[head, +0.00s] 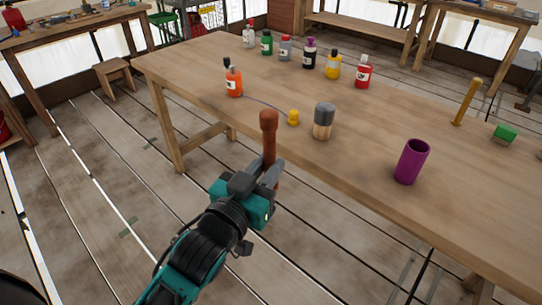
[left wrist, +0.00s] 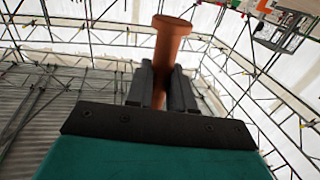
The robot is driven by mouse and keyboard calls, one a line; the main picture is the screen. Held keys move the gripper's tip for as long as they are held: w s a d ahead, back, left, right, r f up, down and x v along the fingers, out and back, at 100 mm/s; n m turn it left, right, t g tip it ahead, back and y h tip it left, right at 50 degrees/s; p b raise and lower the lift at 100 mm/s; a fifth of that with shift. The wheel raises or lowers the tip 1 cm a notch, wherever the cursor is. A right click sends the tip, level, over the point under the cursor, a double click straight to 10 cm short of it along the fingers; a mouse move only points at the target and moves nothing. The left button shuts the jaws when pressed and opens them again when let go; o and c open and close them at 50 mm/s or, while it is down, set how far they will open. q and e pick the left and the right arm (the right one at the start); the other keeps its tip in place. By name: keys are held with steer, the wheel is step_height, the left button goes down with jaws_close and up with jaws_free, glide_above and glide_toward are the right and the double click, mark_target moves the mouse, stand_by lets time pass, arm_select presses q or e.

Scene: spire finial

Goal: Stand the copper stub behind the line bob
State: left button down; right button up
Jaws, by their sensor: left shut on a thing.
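The copper stub (head: 269,135) is a reddish-brown rod with a wider head, held nearly upright. My left gripper (head: 272,170) is shut on it at the near side of the table, and the head stands above the fingers. In the left wrist view the copper stub (left wrist: 169,45) rises between the two dark fingers of my left gripper (left wrist: 162,88). The line bob (head: 293,118) looks to be the small yellow piece on the table, with a thin dark line running from it toward the orange bottle. It is beyond and right of the stub. My right gripper is not in view.
On the table (head: 300,185), a grey-topped wooden cylinder (head: 323,121) stands right of the bob, and a purple tube (head: 411,161) farther right. An orange bottle (head: 233,82) stands behind left. Several bottles line the back. A yellow stick (head: 466,102) and green block (head: 505,133) are at right.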

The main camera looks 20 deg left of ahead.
arm_select(q)
steer(key=s+d+r+m+g+h, duration=0.2)
steer(key=d+r+m+g+h, duration=0.2)
steer(key=d+r+m+h, duration=0.55)
steer(key=w+d+f+m+g+h, duration=0.2)
steer(key=w+d+f+g+h, duration=0.1)
steer(key=d+f+g+h, duration=0.2)
steer(key=shift+d+f+g, duration=0.4)
steer(key=shift+d, duration=0.2)
steer(key=shift+m+g+h, duration=0.3)
steer(key=shift+m+h, duration=0.05)
steer(key=shift+a, duration=0.1)
